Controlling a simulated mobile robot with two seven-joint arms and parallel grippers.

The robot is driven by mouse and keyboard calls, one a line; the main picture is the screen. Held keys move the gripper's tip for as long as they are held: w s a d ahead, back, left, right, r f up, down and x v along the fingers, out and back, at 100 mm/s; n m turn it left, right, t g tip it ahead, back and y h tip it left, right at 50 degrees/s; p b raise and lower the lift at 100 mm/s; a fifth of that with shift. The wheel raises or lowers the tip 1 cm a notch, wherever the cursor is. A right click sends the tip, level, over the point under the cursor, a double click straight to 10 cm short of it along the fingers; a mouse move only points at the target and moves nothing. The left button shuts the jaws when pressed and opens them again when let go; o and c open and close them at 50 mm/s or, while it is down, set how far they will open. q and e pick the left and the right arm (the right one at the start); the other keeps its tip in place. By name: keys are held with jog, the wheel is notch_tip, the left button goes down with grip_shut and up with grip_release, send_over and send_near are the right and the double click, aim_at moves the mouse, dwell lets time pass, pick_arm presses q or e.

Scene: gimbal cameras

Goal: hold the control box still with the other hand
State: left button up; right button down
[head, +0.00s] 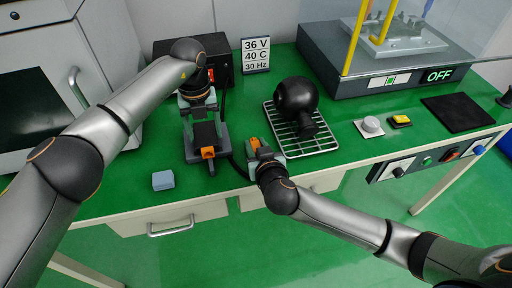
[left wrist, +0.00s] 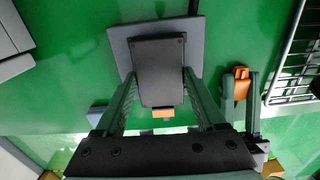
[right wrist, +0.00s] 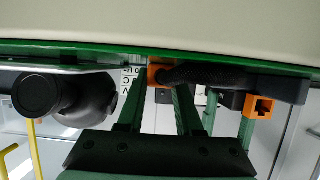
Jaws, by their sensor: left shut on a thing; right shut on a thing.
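The control box (head: 204,132) is a dark grey block on a wider grey base, with an orange socket (head: 208,153) facing the bench's front edge. My left gripper (head: 202,118) reaches down from above and is shut on the box, one finger on each side, as the left wrist view (left wrist: 160,70) shows. My right gripper (head: 257,148) is shut on an orange plug (right wrist: 158,76) with a thick black cable (right wrist: 205,74). It is right of the box, apart from it. The box's socket also shows in the right wrist view (right wrist: 262,107).
A blue block (head: 163,180) lies left near the front edge. A black power unit (head: 222,62) and a sign (head: 256,54) stand behind. A black round camera-like object (head: 296,97) rests on a wire rack (head: 325,143) to the right. Buttons and a machine reading OFF are farther right.

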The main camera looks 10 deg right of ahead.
aim_at(256, 146)
jog(key=shift+r, duration=0.1)
jog(key=shift+r, duration=1.9)
jog(key=s+a, duration=0.2)
jog(key=a, duration=0.2)
jog(key=s+a+f, duration=0.1)
jog(key=s+a, duration=0.2)
jog(key=a, duration=0.1)
jog(key=s+a, duration=0.3)
jog(key=a, duration=0.1)
jog(key=shift+s+a+f, duration=0.15)
jog(key=shift+s+a, duration=0.05)
jog(key=shift+a, duration=0.1)
jog(key=shift+w+d, duration=0.1)
jog(key=shift+w, duration=1.15)
jog(key=shift+w+d, duration=0.15)
jog(key=shift+w, duration=1)
jog(key=shift+s, duration=0.15)
jog(key=shift+s, duration=0.45)
